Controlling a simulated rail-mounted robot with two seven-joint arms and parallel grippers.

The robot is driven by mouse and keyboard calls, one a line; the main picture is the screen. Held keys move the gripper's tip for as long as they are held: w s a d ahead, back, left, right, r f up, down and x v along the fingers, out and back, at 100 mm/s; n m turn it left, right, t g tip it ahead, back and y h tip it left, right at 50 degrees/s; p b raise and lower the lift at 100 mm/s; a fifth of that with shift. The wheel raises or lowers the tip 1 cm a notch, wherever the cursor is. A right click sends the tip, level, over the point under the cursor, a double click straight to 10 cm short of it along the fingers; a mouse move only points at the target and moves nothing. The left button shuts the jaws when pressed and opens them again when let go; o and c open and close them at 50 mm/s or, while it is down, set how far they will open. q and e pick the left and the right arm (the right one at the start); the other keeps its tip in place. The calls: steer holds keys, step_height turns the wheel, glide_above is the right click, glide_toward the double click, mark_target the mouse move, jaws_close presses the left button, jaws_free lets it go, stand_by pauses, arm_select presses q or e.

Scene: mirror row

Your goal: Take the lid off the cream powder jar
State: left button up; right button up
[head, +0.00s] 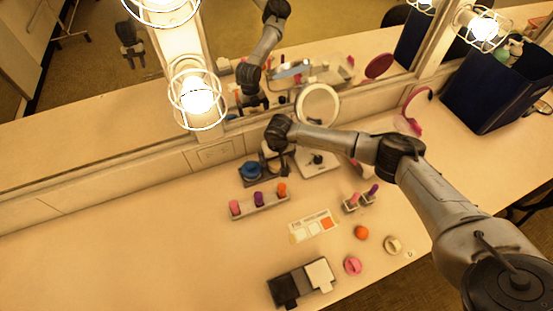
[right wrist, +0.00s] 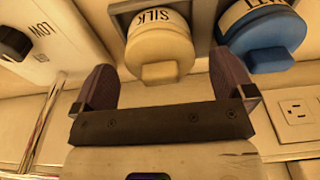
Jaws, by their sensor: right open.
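The cream powder jar (right wrist: 158,45) shows in the right wrist view with a lid and a squarish knob towards me. The word SILK, upside down, is at its upper edge. My right gripper (right wrist: 160,64) is open, with one finger on each side of the jar and visible room between fingers and knob. I cannot tell how deep the fingers reach. In the head view my right gripper (head: 272,158) is over the stand at the back, and the wrist mostly hides the cream jar. My left gripper is not directly in view.
A blue jar (right wrist: 268,45) stands close right of the cream jar in the wrist view; the head view also shows it (head: 250,170). A white panel with a dark knob (right wrist: 14,43) and a round mirror (head: 318,105) are nearby. A lipstick rack (head: 262,205) stands in front.

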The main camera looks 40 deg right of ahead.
steer(key=c, duration=1)
steer(key=shift+r, duration=0.15)
